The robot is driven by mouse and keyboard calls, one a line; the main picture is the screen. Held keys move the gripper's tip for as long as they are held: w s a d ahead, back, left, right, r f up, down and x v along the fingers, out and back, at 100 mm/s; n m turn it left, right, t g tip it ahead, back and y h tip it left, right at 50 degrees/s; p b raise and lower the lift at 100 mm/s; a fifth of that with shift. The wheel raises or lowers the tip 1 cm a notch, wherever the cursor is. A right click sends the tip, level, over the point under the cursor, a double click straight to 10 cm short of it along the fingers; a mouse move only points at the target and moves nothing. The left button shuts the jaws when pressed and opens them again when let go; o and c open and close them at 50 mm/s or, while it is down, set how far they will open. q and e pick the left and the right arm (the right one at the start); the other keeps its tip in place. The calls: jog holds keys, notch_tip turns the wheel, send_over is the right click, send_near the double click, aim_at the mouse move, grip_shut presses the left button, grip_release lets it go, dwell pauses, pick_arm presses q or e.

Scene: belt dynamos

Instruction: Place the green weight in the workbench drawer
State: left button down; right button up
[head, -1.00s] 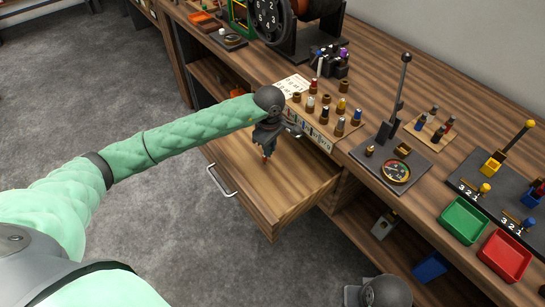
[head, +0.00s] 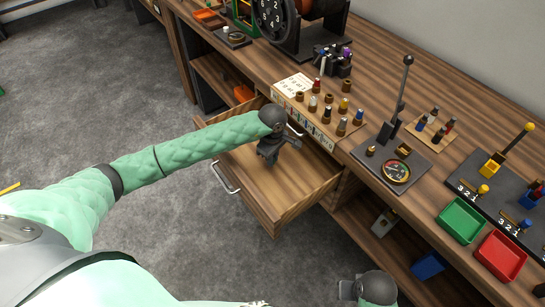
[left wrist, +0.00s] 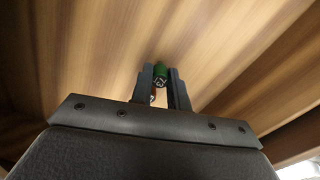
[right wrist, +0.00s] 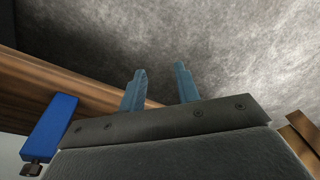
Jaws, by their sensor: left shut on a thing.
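The green weight (left wrist: 160,72) shows in the left wrist view between the fingertips of my left gripper (left wrist: 163,84). A small reddish-brown part with a pale end shows just below it; I cannot tell whether it belongs to the weight. My left gripper (head: 267,160) is shut on the weight, over the inside of the open workbench drawer (head: 300,187). In the head view the weight is hidden by the gripper. Wood boards fill the left wrist view behind it. My right gripper (right wrist: 160,86) is open and empty, low beside the bench.
A rack of several coloured weights (head: 327,106) stands on the bench behind the drawer. A lever with a gauge (head: 396,172), a green tray (head: 462,221) and a red tray (head: 501,256) are to the right. A blue block (head: 428,265) is on the lower shelf. The drawer looks empty.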

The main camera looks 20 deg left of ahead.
pick_arm(q)
jog(key=shift+f, duration=0.1)
pick_arm(e)
jog(key=shift+r, duration=0.35)
pick_arm(q)
jog(key=c, duration=1.4)
grip_release()
jog(key=shift+o, duration=0.3)
pick_arm(e)
jog(key=shift+r, duration=0.3)
jog(key=shift+f, duration=0.1)
